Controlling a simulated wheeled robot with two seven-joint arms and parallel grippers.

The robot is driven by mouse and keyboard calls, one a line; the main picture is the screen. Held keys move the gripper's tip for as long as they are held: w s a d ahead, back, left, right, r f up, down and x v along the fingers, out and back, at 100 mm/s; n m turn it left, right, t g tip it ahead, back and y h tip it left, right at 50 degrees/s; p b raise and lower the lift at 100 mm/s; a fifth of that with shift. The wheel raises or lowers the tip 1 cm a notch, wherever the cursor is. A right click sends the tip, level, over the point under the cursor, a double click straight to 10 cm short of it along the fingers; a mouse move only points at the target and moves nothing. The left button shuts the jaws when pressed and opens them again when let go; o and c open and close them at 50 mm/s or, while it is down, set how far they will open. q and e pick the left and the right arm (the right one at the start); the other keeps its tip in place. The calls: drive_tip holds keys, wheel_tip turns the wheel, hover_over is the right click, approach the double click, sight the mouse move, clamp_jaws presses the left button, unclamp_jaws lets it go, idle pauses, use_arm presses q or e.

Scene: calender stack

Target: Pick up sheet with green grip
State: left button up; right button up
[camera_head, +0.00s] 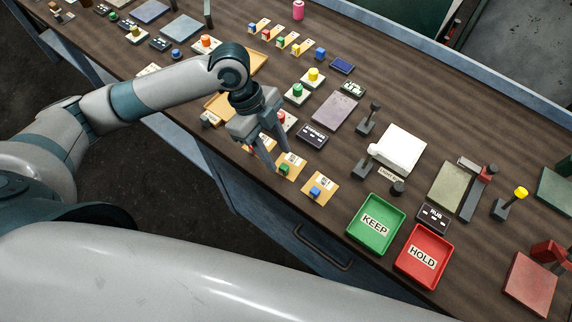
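A tan sheet (295,172) with a small green grip (284,169) lies near the front edge of the table, left of centre. My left gripper (277,160) points down just above and to the left of this sheet. Its two fingers are apart, with nothing clearly held between them. The fingers partly cover the area beside the sheet, and I cannot tell whether they touch it. My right gripper is not in view.
A similar tan sheet with a blue grip (316,190) lies to the right. A green KEEP tray (354,228) and a red HOLD tray (403,268) stand at the front right. A white block (404,144) and a dark lever (368,118) stand behind.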

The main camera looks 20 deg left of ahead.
sight(283, 166)
use_arm(q)
drive_tip(key=p+x, duration=0.1)
drive_tip(key=x, duration=0.2)
drive_tip(key=shift+d+f+p, duration=0.15)
drive_tip(key=shift+f+p, duration=0.15)
drive_tip(key=shift+f, duration=0.25)
clamp_jaws()
